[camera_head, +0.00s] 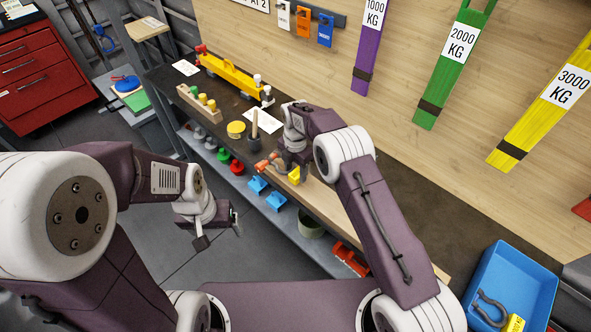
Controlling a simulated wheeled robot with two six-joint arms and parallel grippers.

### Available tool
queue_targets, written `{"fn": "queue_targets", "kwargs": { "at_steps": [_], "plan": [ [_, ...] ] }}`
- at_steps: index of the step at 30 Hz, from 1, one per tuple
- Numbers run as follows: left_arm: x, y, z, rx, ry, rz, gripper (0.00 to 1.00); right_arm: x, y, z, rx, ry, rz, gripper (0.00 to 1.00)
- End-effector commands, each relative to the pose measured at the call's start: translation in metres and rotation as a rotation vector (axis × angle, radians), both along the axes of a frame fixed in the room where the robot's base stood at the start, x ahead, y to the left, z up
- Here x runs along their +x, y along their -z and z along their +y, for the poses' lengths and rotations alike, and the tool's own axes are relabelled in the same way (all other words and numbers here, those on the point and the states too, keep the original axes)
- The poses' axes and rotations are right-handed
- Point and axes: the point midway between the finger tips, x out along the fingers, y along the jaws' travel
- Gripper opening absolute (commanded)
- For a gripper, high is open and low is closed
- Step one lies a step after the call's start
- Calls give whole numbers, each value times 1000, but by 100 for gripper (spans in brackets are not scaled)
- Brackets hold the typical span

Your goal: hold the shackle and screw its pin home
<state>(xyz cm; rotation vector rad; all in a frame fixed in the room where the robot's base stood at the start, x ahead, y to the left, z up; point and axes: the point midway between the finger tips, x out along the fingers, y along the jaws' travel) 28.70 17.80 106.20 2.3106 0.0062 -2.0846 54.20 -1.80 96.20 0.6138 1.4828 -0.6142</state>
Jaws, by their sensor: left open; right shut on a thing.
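My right gripper (284,174) is low over the dark workbench, near its front edge. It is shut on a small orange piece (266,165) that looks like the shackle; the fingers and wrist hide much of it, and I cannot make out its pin. A small yellow block (295,175) shows right beside these fingers. My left gripper (220,234) is open and empty, over the floor in front of the bench and apart from the orange piece.
A blue bin (544,287) at the lower right holds a grey shackle (489,307). On the bench stand a yellow beam (230,72), a wooden peg rack (199,105) and a dark cup (253,144). Coloured slings hang on the wall.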

Motion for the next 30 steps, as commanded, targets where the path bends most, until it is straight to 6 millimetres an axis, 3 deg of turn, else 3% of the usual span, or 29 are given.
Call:
{"fn": "queue_targets", "kwargs": {
  "at_steps": [30],
  "plan": [
    [0, 19, 0, 0, 0, 0, 82, 1, 29, 0, 1, 0, -3, 3]
  ]
}}
